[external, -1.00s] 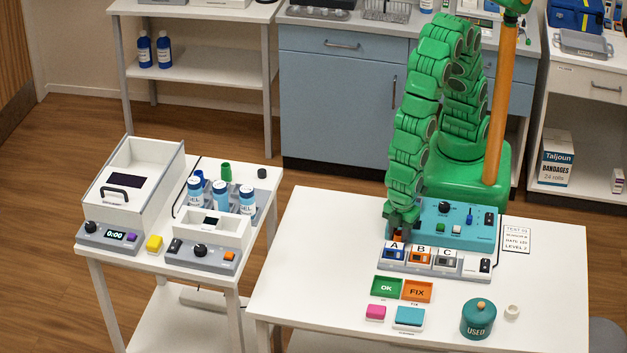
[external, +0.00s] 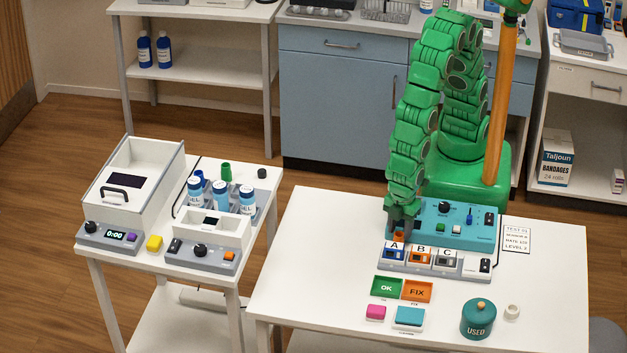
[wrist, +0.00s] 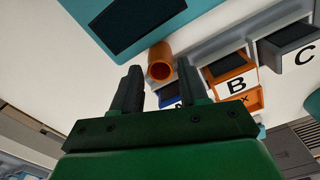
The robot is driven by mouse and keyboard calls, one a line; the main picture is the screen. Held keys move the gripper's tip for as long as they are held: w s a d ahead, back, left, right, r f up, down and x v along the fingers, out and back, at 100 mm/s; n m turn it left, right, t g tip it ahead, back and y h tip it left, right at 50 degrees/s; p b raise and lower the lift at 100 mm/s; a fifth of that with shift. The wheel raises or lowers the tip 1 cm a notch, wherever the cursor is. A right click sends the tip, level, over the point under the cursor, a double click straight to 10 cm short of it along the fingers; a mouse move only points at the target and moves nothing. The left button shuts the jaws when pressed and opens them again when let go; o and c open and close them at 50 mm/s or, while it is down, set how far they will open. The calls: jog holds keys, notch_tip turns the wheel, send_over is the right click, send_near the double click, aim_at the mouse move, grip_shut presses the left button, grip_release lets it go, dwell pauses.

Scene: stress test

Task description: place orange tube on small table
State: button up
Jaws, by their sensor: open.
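The orange tube (wrist: 160,65) shows in the wrist view with its round open end facing the camera. It is just past and between the fingertips of my gripper (wrist: 158,78), which is open. In the external view, a little of the orange tube (external: 398,237) shows under my gripper (external: 402,222), behind box A; most of it is hidden. The smaller white table (external: 247,167) stands to the left, apart from the larger table and crowded with devices.
The larger white table (external: 310,250) holds a teal device (external: 460,212) close beside my gripper and boxes A, B and C (external: 420,256) in front. OK and FIX trays (external: 417,291) and a teal USED jar (external: 478,320) sit nearer. Its left part is clear.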

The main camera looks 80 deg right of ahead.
notch_tip(320, 180, up, 10)
jog(key=shift+f, duration=0.2)
jog(key=shift+w, duration=0.1)
dwell(0.3)
jog(key=w+d+r+m, duration=0.35)
jog(key=w+d, duration=0.25)
jog(key=d, duration=0.5)
jog(key=w+d+r+m, duration=0.35)
jog(key=w+d, duration=0.25)
jog(key=d, duration=0.5)
jog(key=s+d+r+m, duration=0.1)
jog(key=s+d+m, duration=0.1)
jog(key=d, duration=0.5)
jog(key=s+d+r+m+g, duration=0.1)
jog(key=s+d+r+m, duration=0.1)
jog(key=d, duration=0.5)
jog(key=s+d+r+m, duration=0.2)
jog(key=s+d, duration=0.2)
jog(key=d, duration=0.3)
jog(key=shift+s+g, duration=0.3)
jog(key=shift+o, duration=0.4)
jog(key=shift+s+d+m, duration=0.3)
jog(key=shift+s+d, duration=0.25)
